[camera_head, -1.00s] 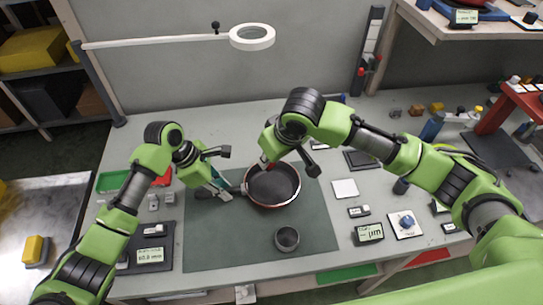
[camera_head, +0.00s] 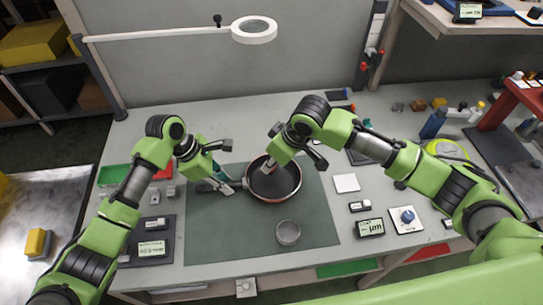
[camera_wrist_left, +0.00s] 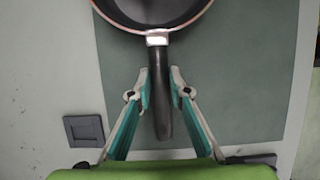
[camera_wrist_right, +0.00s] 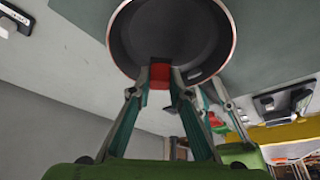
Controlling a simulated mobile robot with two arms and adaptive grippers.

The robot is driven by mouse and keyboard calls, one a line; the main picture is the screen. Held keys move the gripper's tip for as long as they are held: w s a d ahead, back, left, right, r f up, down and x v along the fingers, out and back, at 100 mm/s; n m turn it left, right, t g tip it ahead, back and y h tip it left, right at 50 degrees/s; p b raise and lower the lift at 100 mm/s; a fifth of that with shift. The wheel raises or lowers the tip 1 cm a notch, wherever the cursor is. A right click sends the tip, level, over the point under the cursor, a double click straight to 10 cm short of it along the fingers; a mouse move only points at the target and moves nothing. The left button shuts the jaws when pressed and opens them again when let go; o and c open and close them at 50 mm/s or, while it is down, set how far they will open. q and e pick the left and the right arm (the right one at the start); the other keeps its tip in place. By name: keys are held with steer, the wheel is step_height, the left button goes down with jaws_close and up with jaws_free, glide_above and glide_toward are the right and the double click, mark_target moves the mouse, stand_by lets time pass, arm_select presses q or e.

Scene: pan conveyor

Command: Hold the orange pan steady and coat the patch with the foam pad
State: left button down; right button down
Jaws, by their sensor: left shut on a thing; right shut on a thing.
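The pan (camera_head: 278,192), dark inside with a thin reddish-orange rim, stands on the green-grey mat. It also shows in the left wrist view (camera_wrist_left: 165,12) and right wrist view (camera_wrist_right: 205,30). My left gripper (camera_wrist_left: 160,85) is shut around the pan's dark handle (camera_wrist_left: 162,118), left of the pan body. My right gripper (camera_wrist_right: 160,82) is shut on a red block (camera_wrist_right: 159,76), seemingly the foam pad or its grip, over the pan's interior. Whether the pad touches the pan floor cannot be told. I cannot make out the patch.
A small grey metal cup (camera_head: 288,232) stands on the mat (camera_head: 220,240) in front of the pan. A white square plate (camera_head: 346,183), a gauge reading "µm" (camera_head: 370,227) and a blue-knob box (camera_head: 406,218) lie to the right. The mat's front is mostly clear.

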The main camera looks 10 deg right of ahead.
mark_target(275, 168)
step_height(275, 168, down, 4)
steer(key=shift+r, duration=0.2)
arm_select(q)
steer(key=shift+r, duration=0.1)
arm_select(e)
steer(key=shift+s, duration=1.9)
steer(key=shift+w, duration=2)
arm_select(q)
steer(key=shift+w, duration=0.1)
arm_select(e)
steer(key=shift+s+d, duration=0.3)
steer(key=shift+s, duration=1.55)
steer(key=shift+w, duration=1.75)
steer(key=shift+r, duration=3.95)
